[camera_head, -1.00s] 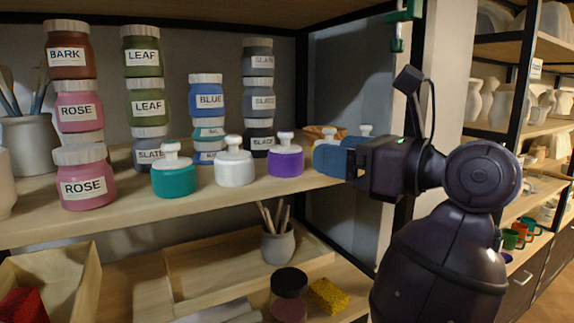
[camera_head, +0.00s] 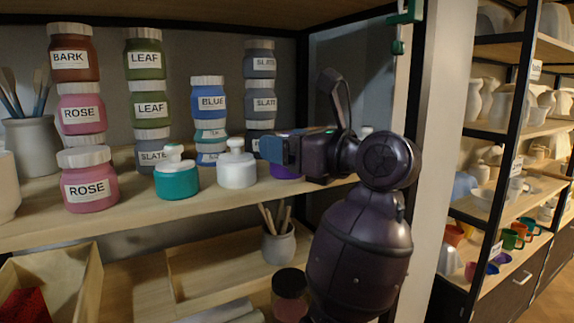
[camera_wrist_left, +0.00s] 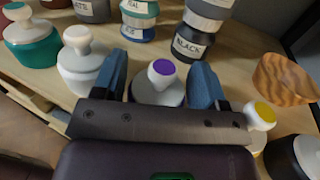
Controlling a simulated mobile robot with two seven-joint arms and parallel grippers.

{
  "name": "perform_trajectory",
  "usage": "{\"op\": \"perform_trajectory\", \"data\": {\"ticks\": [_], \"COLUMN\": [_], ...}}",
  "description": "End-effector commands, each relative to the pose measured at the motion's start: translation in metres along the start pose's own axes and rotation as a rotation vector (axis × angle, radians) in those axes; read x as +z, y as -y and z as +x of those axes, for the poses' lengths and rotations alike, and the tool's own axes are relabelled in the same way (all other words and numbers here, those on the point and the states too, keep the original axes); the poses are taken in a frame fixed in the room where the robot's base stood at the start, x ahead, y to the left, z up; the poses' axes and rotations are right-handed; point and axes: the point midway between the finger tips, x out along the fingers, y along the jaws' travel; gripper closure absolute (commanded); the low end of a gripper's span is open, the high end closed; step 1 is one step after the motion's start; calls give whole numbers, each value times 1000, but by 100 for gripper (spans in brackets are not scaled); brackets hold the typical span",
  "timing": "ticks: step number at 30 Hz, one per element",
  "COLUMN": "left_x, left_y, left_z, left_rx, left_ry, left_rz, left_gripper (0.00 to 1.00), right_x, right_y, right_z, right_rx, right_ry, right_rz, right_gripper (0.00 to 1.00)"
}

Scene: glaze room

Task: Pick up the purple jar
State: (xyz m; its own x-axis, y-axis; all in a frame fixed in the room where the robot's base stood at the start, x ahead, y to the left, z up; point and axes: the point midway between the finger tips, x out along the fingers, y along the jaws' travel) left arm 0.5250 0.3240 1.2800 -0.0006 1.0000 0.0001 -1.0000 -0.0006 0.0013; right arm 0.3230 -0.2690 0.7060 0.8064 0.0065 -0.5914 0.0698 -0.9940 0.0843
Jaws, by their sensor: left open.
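My left gripper (camera_wrist_left: 160,74) is open, with one blue finger on each side of the lid. Contact with the jar cannot be made out. My right gripper is not in view.
A white jar (camera_head: 236,172) stands close left of the purple jar, then a teal jar (camera_head: 176,180). A yellow-topped jar (camera_wrist_left: 260,116) and a wooden bowl (camera_wrist_left: 284,78) are to the right in the wrist view. Stacked glaze jars (camera_head: 260,90) stand behind.

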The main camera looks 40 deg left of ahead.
Motion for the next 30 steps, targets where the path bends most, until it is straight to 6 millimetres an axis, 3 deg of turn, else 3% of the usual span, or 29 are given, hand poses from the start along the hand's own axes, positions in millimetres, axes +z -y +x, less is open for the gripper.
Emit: {"op": "perform_trajectory", "data": {"ticks": [5, 13, 23, 30], "left_x": [0, 0, 6, 46], "left_y": [0, 0, 0, -2], "left_z": [0, 0, 0, 0], "left_rx": [0, 0, -1, -2], "left_ry": [0, 0, 0, 0], "left_rz": [0, 0, -3, -9], "left_gripper": [34, 72, 74, 74], "right_x": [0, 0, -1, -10], "right_y": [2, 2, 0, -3], "right_z": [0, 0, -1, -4], "right_rx": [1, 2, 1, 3], "right_ry": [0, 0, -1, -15], "right_rz": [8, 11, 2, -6], "right_gripper": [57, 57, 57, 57]}}
